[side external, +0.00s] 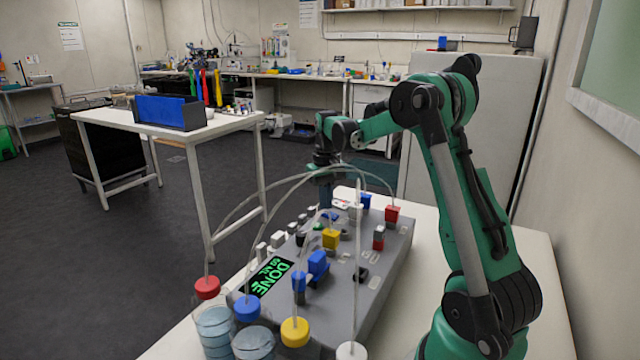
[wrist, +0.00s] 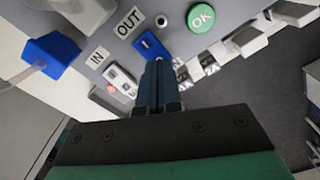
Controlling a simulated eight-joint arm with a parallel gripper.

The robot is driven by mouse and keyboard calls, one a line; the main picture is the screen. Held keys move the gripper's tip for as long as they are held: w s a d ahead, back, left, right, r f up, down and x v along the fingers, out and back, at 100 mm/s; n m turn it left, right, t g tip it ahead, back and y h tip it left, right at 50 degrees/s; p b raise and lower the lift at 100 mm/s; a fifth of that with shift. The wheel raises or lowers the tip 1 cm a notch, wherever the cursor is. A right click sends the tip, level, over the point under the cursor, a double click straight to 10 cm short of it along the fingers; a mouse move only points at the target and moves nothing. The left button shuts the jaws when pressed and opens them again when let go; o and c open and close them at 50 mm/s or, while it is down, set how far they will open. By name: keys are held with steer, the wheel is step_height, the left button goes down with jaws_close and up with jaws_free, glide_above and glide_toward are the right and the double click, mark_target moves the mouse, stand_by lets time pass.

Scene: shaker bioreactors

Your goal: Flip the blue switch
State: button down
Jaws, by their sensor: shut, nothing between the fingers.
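The blue switch (wrist: 149,45) is a small blue rocker on the grey panel, between the "OUT" label (wrist: 129,22) and the round green "OK" button (wrist: 201,17) in the wrist view. My gripper (wrist: 159,66) is shut and empty, its fingertips close to the near end of the switch. I cannot tell whether they touch it. In the side view my gripper (side external: 326,204) points down at the far part of the grey device (side external: 385,270). A small blue part beside the fingertips there is partly hidden.
Red, yellow and blue blocks with tubes stand on the device. Bottles with red (side external: 207,287), blue (side external: 246,308) and yellow (side external: 295,331) caps stand in front. Thin tubes arch over the device near my gripper.

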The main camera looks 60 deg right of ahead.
steer(key=shift+f, duration=0.5)
steer(key=shift+r, duration=3.55)
steer(key=shift+a, duration=0.25)
steer(key=s+a+n+t, duration=0.1)
steer(key=a+n+t, duration=0.1)
steer(key=a, duration=0.6)
steer(key=s+a+f+n+t, duration=0.1)
steer(key=s+a+n+t, duration=0.1)
steer(key=a, duration=0.6)
steer(key=s+a+n+t, duration=0.2)
steer(key=a+t, duration=0.1)
steer(key=a, duration=0.5)
steer(key=shift+s+a+f, duration=0.2)
steer(key=shift+a, duration=0.05)
